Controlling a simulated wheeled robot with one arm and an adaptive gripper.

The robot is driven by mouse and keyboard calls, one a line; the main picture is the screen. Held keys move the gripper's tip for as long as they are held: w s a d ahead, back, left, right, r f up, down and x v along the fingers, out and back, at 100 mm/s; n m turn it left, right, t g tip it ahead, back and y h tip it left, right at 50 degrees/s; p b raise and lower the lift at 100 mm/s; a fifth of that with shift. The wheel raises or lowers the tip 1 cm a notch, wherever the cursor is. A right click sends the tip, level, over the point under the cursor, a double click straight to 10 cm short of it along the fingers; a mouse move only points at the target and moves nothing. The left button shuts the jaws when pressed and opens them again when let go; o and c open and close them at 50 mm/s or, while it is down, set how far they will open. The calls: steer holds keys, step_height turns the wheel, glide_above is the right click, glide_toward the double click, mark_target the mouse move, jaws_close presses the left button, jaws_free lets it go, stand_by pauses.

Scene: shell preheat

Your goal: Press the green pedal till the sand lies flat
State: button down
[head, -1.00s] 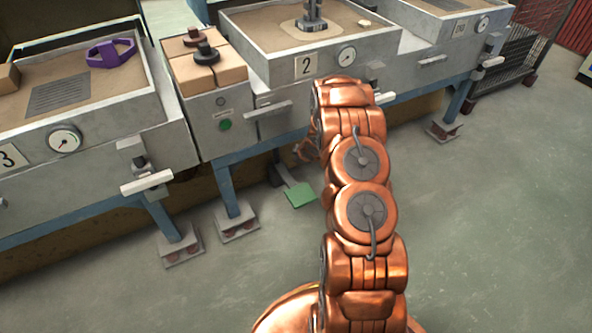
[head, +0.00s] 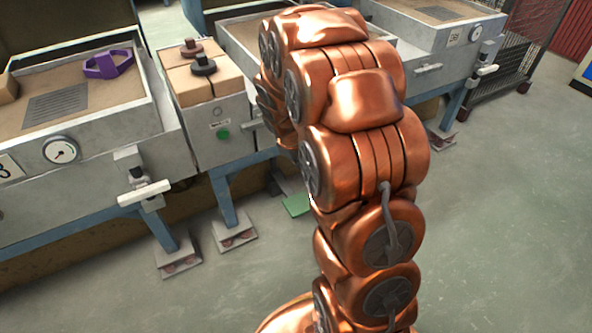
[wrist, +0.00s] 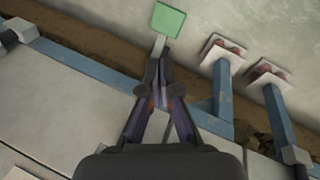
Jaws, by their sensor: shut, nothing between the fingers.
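The green pedal (head: 296,204) sits low near the floor under the middle bench, partly behind my arm in the head view. In the wrist view the green pedal (wrist: 168,22) shows whole at the top, on a grey lever. My gripper (wrist: 157,70) is shut and empty. Its fingertips point toward the pedal and overlap the lever's near end in the picture; I cannot tell whether they touch. My arm hides the gripper in the head view. The middle sand tray (head: 240,35) is mostly hidden by my arm, so its sand surface cannot be judged.
A left sand tray (head: 100,112) holds a purple frame (head: 107,64) and a dark grate. Blue bench legs (wrist: 222,95) with foot plates stand right of my gripper in the wrist view. The front floor is open.

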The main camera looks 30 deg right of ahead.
steer(key=s+a+r+m+g+y, duration=0.1)
steer(key=s+a+r+g, duration=0.1)
steer(key=s+a, duration=0.4)
steer(key=s+a+r+m+g+y, duration=0.1)
steer(key=s+a+r, duration=0.4)
steer(key=s, duration=1)
steer(key=s+a+r+m+g+y, duration=0.1)
steer(key=s+a+r, duration=0.3)
steer(key=s+a, duration=0.5)
steer(key=s+g, duration=0.1)
steer(key=s, duration=0.1)
steer(key=shift+s+g+y, duration=0.3)
